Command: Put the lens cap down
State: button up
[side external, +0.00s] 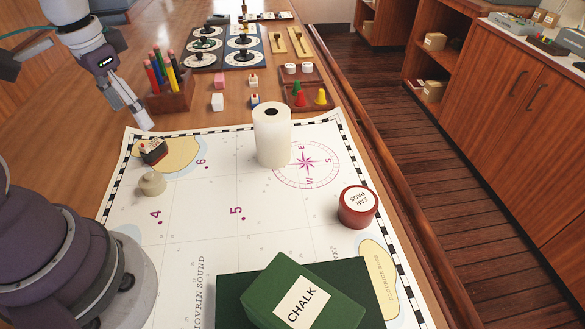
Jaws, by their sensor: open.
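My gripper (143,118) hangs at the upper left, near the left edge of the chart (190,235). Its fingers point down and to the right. It is open, and I see nothing held between the fingers, though they are small here. I cannot pick out a lens cap for certain in this view. A small beige knobbed piece (152,184) and a small dark boat-like piece (153,151) with a red and white top stand on the chart, below the gripper in the picture.
A white paper roll (271,137) stands upright on the chart. A red EAR PADS tin (357,207) is at right, and a green CHALK box (304,292) is in front. A pencil holder (170,98) stands close beside the gripper. The chart's middle is clear.

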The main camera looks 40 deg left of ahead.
jog(key=shift+o, duration=0.5)
jog(key=s+d+r+t, duration=0.1)
jog(key=d+r+t, duration=0.3)
jog(key=d, duration=0.4)
jog(key=shift+s+r, duration=0.35)
jog(key=shift+r, duration=0.2)
jog(key=shift+a, duration=0.1)
